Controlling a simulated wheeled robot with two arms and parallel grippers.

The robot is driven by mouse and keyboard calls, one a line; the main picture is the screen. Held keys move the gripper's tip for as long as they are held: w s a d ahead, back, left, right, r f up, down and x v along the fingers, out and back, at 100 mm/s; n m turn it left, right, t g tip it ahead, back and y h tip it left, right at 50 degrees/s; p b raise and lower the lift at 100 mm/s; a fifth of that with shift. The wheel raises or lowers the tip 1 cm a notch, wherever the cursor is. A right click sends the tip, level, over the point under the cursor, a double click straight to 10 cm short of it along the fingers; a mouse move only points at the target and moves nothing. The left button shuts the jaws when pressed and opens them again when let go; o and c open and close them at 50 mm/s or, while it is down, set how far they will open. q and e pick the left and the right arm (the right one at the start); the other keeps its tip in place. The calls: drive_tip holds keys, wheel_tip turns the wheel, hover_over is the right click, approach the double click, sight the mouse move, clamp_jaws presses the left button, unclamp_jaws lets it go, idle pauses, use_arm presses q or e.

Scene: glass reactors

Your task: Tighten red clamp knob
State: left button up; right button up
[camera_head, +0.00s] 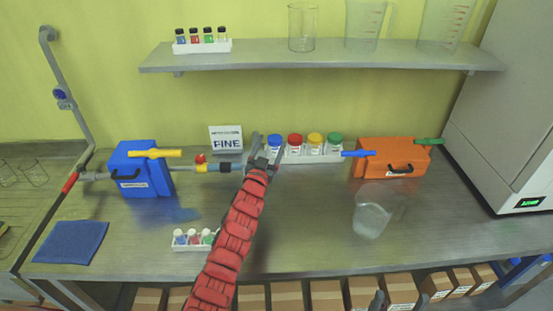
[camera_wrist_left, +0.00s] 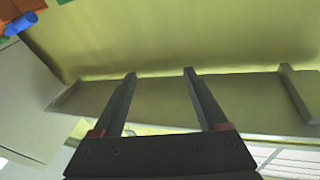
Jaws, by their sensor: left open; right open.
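The small red clamp knob (camera_head: 200,158) sits on top of the pipe that comes out of the right side of the blue box (camera_head: 143,176). The pipe ends in a dark and grey fitting (camera_head: 232,167). My left gripper (camera_head: 265,142) is open, just right of that fitting and apart from the red knob. In the left wrist view its two fingers (camera_wrist_left: 159,73) are spread with nothing between them, and the red knob is not in that view. Two dark fingers of my right gripper (camera_head: 398,301) show at the bottom edge, apart and empty.
A rack of colour-capped jars (camera_head: 305,158) stands behind my left gripper. An orange box (camera_head: 392,158) and a clear beaker (camera_head: 372,212) are to the right. A small vial rack (camera_head: 194,243) and blue mat (camera_head: 72,242) lie in front. A shelf (camera_head: 320,58) hangs above.

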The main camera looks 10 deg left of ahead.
use_arm(q)
drive_tip(key=s+d+h, duration=0.1)
drive_tip(key=s+d+m+t+h, duration=0.1)
drive_tip(key=s, duration=0.1)
drive_tip(key=s+d, duration=0.1)
drive_tip(key=s, duration=0.1)
drive_tip(key=shift+f+t+h, duration=0.2)
drive_tip(key=shift+t+h, duration=0.1)
drive_tip(key=shift+h, duration=0.1)
